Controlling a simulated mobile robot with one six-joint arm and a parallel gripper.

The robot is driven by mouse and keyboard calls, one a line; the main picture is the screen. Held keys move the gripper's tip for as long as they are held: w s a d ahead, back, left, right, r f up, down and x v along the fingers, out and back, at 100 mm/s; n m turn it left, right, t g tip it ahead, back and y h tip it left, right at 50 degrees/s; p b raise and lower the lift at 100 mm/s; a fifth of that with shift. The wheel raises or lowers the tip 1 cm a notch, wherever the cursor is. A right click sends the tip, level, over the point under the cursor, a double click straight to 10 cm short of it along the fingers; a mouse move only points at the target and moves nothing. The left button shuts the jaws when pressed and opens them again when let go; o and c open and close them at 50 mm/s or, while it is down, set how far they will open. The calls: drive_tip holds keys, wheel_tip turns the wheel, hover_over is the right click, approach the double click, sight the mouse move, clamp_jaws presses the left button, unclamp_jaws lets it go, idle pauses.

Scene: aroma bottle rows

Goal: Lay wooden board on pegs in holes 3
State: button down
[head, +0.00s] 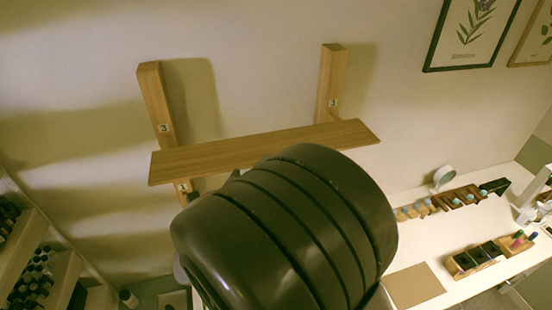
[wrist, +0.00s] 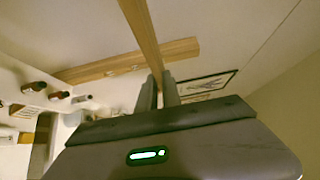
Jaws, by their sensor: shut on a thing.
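The long flat wooden board (head: 255,147) spans across two upright wooden posts, the left post (head: 154,95) and the right post (head: 329,82). A label 3 shows on each post just above the board. I cannot tell whether the board touches the pegs. In the wrist view my gripper (wrist: 158,86) is shut on the edge of the board (wrist: 142,28), with one post (wrist: 95,70) behind. My arm hides the fingertips in the head view.
A white counter (head: 440,240) at right holds bottle racks (head: 478,257) and a brown sheet (head: 413,285). Shelves with dark bottles (head: 30,275) stand at lower left. Framed pictures (head: 472,32) hang at upper right.

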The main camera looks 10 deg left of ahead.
sight(254, 141)
drive_tip(key=w+a, duration=0.2)
drive_tip(key=w, duration=0.1)
drive_tip(key=w+a, duration=0.1)
drive_tip(key=w, duration=0.2)
drive_tip(key=w+a, duration=0.2)
drive_tip(key=w, duration=0.1)
drive_tip(key=shift+w+a, duration=0.3)
drive_tip(key=shift+w, duration=0.1)
drive_tip(key=shift+f, duration=0.45)
drive_tip(key=shift+f+b, duration=0.4)
drive_tip(key=shift+f+b, duration=0.45)
drive_tip(key=shift+f, duration=0.15)
drive_tip(key=c, duration=1.5)
unclamp_jaws()
drive_tip(key=shift+o, duration=0.2)
drive_tip(key=shift+s, duration=0.15)
